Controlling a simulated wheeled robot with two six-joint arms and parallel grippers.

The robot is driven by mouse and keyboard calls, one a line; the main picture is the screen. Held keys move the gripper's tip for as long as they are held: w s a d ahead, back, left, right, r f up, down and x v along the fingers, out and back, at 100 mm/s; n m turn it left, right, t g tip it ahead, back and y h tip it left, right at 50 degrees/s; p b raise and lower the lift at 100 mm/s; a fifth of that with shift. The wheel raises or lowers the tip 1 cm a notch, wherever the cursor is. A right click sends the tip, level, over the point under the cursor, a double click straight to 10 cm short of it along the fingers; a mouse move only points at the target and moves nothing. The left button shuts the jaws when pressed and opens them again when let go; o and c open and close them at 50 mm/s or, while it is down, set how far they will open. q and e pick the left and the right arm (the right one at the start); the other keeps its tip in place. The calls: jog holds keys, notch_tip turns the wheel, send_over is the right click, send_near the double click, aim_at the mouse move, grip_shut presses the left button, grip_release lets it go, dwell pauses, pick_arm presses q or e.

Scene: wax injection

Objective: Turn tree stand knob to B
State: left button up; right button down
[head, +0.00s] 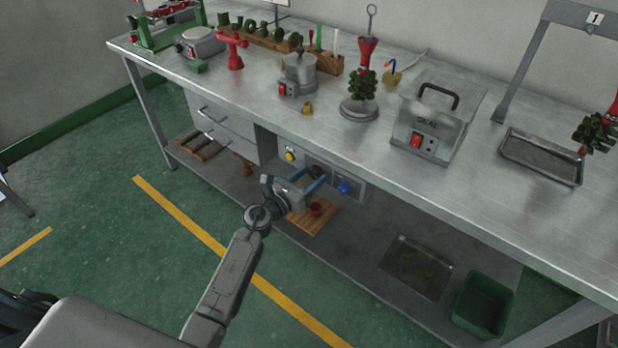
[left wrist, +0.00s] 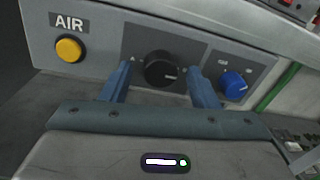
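The black tree stand knob (left wrist: 158,70) sits on a dark plate of the panel under the bench. Its white mark points to the right in the left wrist view. A small A shows at the plate's left; the letter on the right is partly hidden by a finger. In the head view the knob (head: 316,171) is partly behind my left gripper (head: 308,179). My left gripper is open, with its blue fingers on either side of the knob. A narrow gap shows on both sides in the left wrist view (left wrist: 159,77). My right gripper is in neither view.
On the same panel, a yellow AIR button (left wrist: 69,48) is to the left and a blue knob (left wrist: 234,85) to the right. The bench top (head: 330,125) overhangs the panel. A wooden slatted board (head: 318,220) with a red item lies on the shelf below.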

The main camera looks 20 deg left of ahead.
pick_arm(q)
jog(key=shift+s, duration=0.1)
jog(key=shift+s+a, duration=0.2)
jog(key=shift+s, duration=0.15)
jog(key=b+v, duration=0.1)
jog(key=v, duration=0.8)
jog(key=shift+s+a, duration=0.2)
jog(key=shift+s, duration=0.15)
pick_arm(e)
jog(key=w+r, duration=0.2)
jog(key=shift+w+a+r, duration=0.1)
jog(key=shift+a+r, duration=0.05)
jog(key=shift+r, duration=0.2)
